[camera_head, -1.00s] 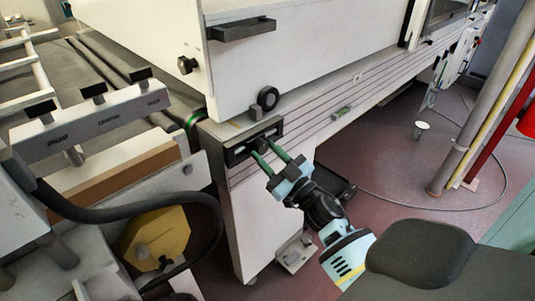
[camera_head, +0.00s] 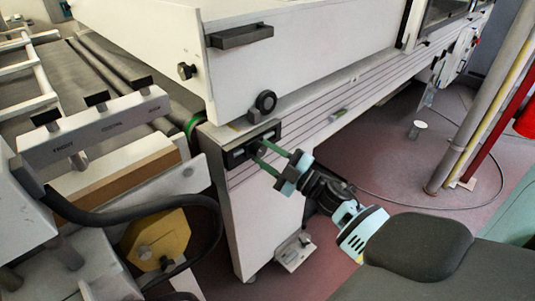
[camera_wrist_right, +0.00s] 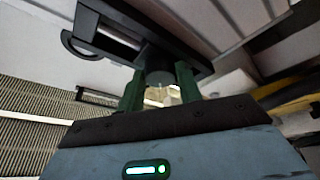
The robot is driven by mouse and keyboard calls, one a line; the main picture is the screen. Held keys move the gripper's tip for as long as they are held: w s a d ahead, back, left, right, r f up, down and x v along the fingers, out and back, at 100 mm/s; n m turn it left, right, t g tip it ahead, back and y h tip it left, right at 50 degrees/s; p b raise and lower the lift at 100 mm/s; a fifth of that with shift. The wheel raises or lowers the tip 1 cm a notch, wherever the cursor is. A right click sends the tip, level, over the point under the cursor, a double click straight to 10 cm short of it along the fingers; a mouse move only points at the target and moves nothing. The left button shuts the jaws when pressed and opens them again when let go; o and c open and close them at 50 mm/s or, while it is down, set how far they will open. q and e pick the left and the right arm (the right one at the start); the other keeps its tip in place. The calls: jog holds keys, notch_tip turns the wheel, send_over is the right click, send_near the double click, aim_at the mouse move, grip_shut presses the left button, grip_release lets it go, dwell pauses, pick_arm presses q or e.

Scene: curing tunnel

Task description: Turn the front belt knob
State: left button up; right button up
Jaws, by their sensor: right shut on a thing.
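The front belt knob (camera_wrist_right: 159,66) is a dark round knob on a black panel (camera_wrist_right: 105,40) in the right wrist view. In the head view the panel (camera_head: 236,155) sits at the near end of the white machine frame, and the knob (camera_head: 259,150) is partly hidden by my fingers. My right gripper (camera_head: 258,151) reaches in from the lower right, with its two green fingers on either side of the knob. In the wrist view the right gripper (camera_wrist_right: 160,77) is shut on the knob. My left gripper is not in view.
A black round wheel-like part (camera_head: 266,101) and a grey handle (camera_head: 240,36) jut from the white housing above. A black hose (camera_head: 130,211) and a yellow part (camera_head: 156,238) lie at the lower left. A white cup (camera_head: 418,128) stands on the open floor at the right.

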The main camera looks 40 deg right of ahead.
dwell(0.5)
jog(key=o, duration=1)
jog(key=v, duration=0.7)
jog(key=shift+s+d+b, duration=0.15)
jog(key=shift+s+b, duration=0.25)
